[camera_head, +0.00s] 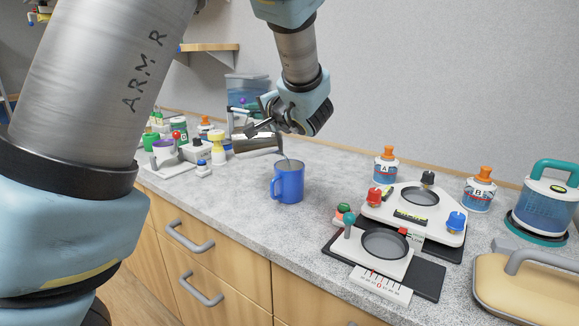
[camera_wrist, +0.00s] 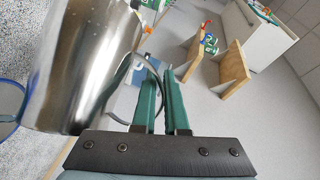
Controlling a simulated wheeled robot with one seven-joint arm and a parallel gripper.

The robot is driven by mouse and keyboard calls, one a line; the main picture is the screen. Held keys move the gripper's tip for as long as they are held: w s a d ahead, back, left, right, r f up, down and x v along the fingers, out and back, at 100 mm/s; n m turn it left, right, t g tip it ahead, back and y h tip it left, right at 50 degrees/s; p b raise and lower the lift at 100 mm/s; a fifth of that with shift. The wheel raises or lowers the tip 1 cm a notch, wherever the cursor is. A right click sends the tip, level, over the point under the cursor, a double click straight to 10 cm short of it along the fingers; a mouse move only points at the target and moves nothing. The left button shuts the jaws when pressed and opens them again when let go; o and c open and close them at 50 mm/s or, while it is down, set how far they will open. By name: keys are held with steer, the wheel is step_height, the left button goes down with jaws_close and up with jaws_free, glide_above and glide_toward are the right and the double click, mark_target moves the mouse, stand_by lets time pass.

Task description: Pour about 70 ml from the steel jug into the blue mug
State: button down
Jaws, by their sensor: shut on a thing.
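The steel jug (camera_wrist: 85,65) fills the left of the wrist view and is tipped on its side in the head view (camera_head: 252,145). My gripper (camera_wrist: 165,82) is shut on the jug's thin handle; in the head view, my gripper (camera_head: 265,122) is above and behind the mug. The blue mug (camera_head: 288,186) stands upright on the counter, its handle to the left. The jug's lip is just above the mug's left rim, and a thin greyish streak runs down from it into the mug. The mug's rim (camera_wrist: 22,100) shows at the wrist view's left edge. The mug's liquid level is hidden.
The grey counter (camera_head: 235,195) is clear around the mug. To the right are a white levelling device (camera_head: 415,212), orange-capped bottles (camera_head: 385,167) and a teal-handled container (camera_head: 548,200). Several small bottles and jars (camera_head: 190,150) stand at the back left.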

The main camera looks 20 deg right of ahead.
steer(key=a, duration=0.1)
steer(key=w+a, duration=0.1)
steer(key=a+f+n+g+p, duration=0.1)
steer(key=shift+w, duration=0.3)
steer(key=shift+w+f+h+b, duration=0.1)
steer(key=shift+f+h+b, duration=0.3)
steer(key=shift+f+b, duration=0.4)
steer(key=shift+w+a+f+n+g+b, duration=0.2)
steer(key=shift+n+g+b, duration=0.25)
steer(key=shift+b, duration=0.45)
steer(key=shift+r, duration=0.2)
steer(key=f+b, duration=0.1)
steer(key=b, duration=0.1)
steer(key=a+f+n+g+h+b, duration=0.1)
steer(key=b, duration=0.1)
steer(key=shift+w+a+g, duration=0.15)
steer(key=shift+w+g, duration=0.1)
steer(key=shift+w, duration=0.1)
steer(key=shift+f+n+h, duration=0.1)
steer(key=shift+n+h, duration=0.15)
steer(key=shift+h, duration=0.05)
